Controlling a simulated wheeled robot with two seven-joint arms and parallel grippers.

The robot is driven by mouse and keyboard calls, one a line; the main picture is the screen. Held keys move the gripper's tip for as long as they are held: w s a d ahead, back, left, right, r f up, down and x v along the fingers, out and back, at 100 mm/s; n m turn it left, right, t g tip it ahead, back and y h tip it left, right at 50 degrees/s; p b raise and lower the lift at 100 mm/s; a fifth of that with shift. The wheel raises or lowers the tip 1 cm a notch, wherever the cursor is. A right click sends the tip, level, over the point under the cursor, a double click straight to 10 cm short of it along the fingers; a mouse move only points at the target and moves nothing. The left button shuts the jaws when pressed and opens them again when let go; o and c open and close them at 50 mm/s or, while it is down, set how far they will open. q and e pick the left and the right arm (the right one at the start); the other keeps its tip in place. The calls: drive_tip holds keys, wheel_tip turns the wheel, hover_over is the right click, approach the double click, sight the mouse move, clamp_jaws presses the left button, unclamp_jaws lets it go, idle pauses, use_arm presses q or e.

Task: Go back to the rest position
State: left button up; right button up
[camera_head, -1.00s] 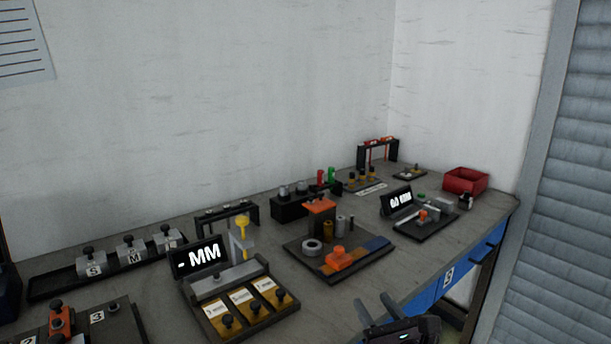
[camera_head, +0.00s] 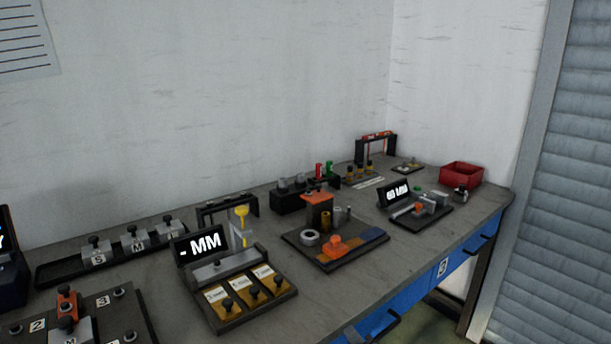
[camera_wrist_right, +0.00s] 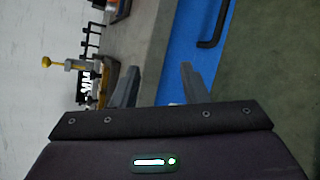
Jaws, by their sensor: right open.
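My right gripper (camera_wrist_right: 158,88) shows in the right wrist view with its two fingers apart and nothing between them. It is in front of the bench's blue front edge (camera_wrist_right: 190,62), clear of the bench top. In the head view no clear part of the right gripper shows, apart from a possible small grey tip at the bottom edge. My left gripper is not in view.
A workbench (camera_head: 340,290) runs along the wall. It bears a gauge with an "- MM" display (camera_head: 202,244), an orange-topped press fixture (camera_head: 318,210), a numbered plate (camera_head: 120,318) and a red bin (camera_head: 462,175). Blue drawers with dark handles (camera_head: 380,328) protrude at the front.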

drive_tip(key=s+d+f+m+g+h, duration=0.2)
drive_tip(key=s+d+f+m+g, duration=0.3)
drive_tip(key=s+f+m, duration=0.5)
drive_tip(key=s+d+f+m+g+h, duration=0.1)
drive_tip(key=s+d+f+m+g, duration=0.3)
drive_tip(key=s+m, duration=0.8)
wheel_tip(320, 180, down, 34)
drive_tip(key=s+m+g, duration=0.2)
drive_tip(key=s+g, duration=0.1)
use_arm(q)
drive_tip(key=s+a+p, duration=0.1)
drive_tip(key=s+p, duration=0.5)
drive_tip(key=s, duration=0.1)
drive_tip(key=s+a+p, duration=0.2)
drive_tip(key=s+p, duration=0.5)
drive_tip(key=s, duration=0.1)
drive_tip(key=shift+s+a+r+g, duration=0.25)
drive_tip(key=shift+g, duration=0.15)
use_arm(e)
drive_tip(key=s+d, duration=0.4)
drive_tip(key=s, duration=1.1)
drive_tip(key=shift+s+r, duration=0.2)
